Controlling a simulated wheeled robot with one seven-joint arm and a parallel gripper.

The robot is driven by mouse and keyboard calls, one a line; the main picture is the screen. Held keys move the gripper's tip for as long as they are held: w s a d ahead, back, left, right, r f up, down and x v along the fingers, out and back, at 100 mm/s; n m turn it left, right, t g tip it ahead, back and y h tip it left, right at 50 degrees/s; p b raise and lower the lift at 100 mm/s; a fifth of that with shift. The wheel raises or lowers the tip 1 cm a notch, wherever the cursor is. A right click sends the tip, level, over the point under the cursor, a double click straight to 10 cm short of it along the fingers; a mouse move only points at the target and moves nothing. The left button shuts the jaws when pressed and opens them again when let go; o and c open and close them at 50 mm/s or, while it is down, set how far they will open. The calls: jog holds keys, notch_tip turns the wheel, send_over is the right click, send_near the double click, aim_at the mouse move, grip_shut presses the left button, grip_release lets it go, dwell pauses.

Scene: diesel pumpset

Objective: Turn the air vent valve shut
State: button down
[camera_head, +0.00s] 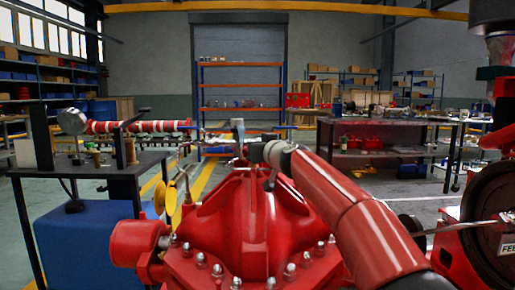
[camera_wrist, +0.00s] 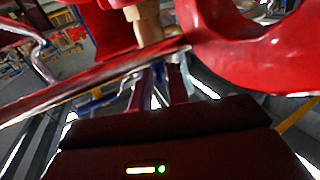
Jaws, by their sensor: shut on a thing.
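The red pump casing (camera_head: 240,220) fills the lower middle of the head view, with bolts along its flange. The air vent valve is small and mostly hidden; a tan fitting (camera_wrist: 146,24) shows against red metal at the top of the wrist view. My gripper (camera_wrist: 158,82) is below that fitting, its fingers closed around a small bluish piece that looks like the valve's handle. The handle's angle is not clear. In the head view my red arm reaches in from the lower right, and its grey end is above the casing top.
A dark table (camera_head: 90,163) with a gauge (camera_head: 72,121) and fittings stands left, above a blue box (camera_head: 85,235). A dark workbench (camera_head: 395,121) stands behind on the right. Red machinery (camera_head: 490,205) is close at right. Red metal curves close around the gripper in the wrist view.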

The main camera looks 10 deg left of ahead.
dwell(0.4)
jog(key=c, duration=1.6)
grip_release()
jog(key=b+v, duration=0.4)
jog(key=v, duration=0.3)
jog(key=shift+s+d+b, duration=0.15)
jog(key=shift+s+b, duration=0.15)
jog(key=shift+s, duration=0.1)
